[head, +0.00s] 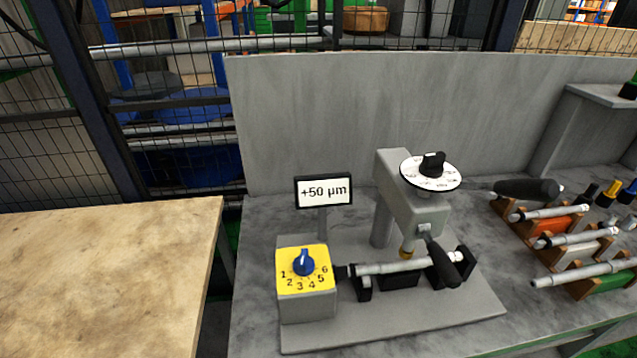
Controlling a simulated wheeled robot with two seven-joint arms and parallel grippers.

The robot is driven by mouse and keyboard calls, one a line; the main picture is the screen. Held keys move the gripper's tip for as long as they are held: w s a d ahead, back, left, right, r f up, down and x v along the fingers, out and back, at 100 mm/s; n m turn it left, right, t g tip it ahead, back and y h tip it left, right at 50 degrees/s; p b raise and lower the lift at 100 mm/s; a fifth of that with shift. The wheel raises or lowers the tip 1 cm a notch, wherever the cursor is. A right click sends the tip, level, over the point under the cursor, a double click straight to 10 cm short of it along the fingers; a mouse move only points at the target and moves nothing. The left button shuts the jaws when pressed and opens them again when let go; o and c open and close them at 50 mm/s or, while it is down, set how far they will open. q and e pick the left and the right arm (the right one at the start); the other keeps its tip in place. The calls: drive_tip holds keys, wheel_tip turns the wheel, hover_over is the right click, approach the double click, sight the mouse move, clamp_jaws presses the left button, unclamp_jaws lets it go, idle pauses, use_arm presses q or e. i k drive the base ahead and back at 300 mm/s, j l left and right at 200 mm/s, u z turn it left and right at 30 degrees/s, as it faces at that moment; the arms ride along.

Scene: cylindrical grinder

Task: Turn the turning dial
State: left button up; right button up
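A blue knob (304,262) sits on a yellow-faced box (306,287) marked 1 to 6, at the left of the grinder; its white pointer mark points up. A second dial, a white disc (431,173) with a black knob (432,163), sits on top of the grey grinder head (408,205). The frame does not show which of the two is the turning dial. A small display (324,191) behind the yellow box reads +50 µm. Neither of my grippers is in view.
A metal shaft (395,267) lies across the grinder below the head, with a black-handled lever (445,264) in front. Several shafts rest on coloured racks (550,227) at the right. A grey panel (330,110) stands behind. A bare wooden table (100,275) is at left.

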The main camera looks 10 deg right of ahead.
sight(304, 265)
drive_tip(key=j+z, duration=0.4)
drive_tip(key=k+j+z, duration=0.15)
drive_tip(key=z, duration=0.25)
drive_tip(key=k+j+z, duration=0.1)
drive_tip(key=z, duration=0.35)
drive_tip(key=k+j+z, duration=0.2)
drive_tip(key=z, duration=0.2)
